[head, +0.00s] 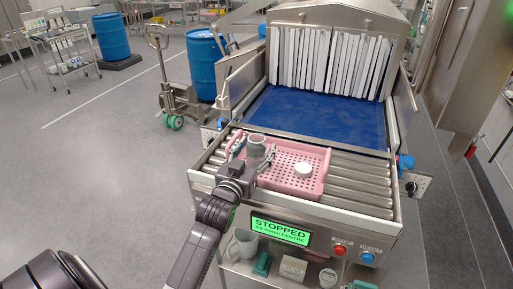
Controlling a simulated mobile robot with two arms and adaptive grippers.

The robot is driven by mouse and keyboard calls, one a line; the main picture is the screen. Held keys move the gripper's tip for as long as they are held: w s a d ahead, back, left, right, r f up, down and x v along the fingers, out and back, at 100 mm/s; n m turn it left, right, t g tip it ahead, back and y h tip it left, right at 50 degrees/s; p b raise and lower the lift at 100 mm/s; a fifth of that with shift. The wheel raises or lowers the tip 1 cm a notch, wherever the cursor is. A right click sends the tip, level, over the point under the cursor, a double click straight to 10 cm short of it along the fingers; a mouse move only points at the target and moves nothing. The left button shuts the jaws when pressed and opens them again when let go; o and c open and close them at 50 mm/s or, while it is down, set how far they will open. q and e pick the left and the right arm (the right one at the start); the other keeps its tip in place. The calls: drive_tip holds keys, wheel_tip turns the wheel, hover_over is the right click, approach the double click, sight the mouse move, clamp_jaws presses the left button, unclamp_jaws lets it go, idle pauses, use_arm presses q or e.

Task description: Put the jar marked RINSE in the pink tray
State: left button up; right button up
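A grey jar (256,147) stands upright between the two fingers of my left gripper (256,153), at the left end of the pink tray (318,183). The fingers flank the jar; I cannot tell whether they press on it or whether its base rests on the tray. Any marking on this jar is not readable. The pink tray has a perforated floor and lies on the conveyor rollers. A small white round object (303,170) is in the tray, right of the jar. My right gripper is not in view.
Steel rollers (362,185) lead to a blue belt (318,115) and a strip curtain (330,62). A green screen (280,231) reads STOPPED, beside red and blue buttons. Below are a grey mug-like vessel (243,244), a green item (262,264) and a pale block (292,268).

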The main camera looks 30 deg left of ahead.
use_arm(q)
drive_tip(key=shift+r, duration=0.15)
drive_tip(key=shift+s, duration=0.25)
drive_tip(key=b+v, duration=0.2)
drive_tip(key=v, duration=0.8)
drive_tip(key=shift+s+b, duration=0.25)
drive_tip(key=shift+b, duration=0.05)
drive_tip(key=shift+s+d, duration=0.15)
drive_tip(key=shift+s, duration=0.3)
